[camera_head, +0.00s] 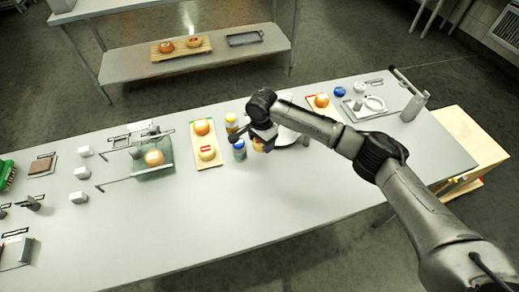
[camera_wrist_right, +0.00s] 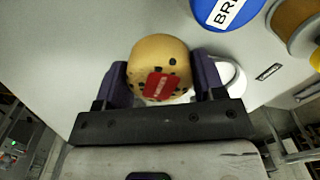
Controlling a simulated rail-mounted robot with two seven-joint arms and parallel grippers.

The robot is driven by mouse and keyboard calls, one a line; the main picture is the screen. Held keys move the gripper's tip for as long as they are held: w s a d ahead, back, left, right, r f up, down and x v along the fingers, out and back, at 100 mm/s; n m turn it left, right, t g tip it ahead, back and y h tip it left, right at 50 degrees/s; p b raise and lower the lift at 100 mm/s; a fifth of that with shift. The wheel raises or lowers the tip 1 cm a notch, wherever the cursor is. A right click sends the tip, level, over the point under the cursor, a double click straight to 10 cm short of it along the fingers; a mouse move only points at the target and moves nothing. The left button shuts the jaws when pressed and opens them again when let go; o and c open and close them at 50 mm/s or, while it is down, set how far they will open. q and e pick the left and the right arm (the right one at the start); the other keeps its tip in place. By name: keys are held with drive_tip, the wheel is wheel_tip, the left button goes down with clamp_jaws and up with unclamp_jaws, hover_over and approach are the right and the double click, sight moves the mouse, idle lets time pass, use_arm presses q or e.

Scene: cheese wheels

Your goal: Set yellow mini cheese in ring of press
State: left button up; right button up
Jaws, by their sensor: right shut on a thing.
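A yellow mini cheese (camera_wrist_right: 158,58) with dark specks and a red label is held between the purple fingers of my right gripper (camera_wrist_right: 163,78). In the head view the right gripper (camera_head: 258,138) is over the middle of the table, and a small part of the cheese (camera_head: 259,147) shows below it. The press (camera_head: 413,106) stands at the far right of the table, with a white ring (camera_head: 374,103) lying beside it on a light plate. The gripper is well to the left of the ring. My left gripper is not in view.
Blue-lidded jar (camera_head: 239,150) and yellow-topped jar (camera_head: 231,123) stand just left of the gripper. The table's front middle is clear.

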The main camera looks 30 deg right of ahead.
sight(260, 148)
drive_tip(key=shift+w+a+f, duration=0.15)
drive_tip(key=shift+w, duration=0.2)
drive_tip(key=shift+f+b, duration=0.6)
drive_tip(key=shift+f, duration=1.45)
drive_tip(key=o, duration=0.5)
drive_tip(key=shift+f, duration=0.1)
drive_tip(key=o, duration=0.5)
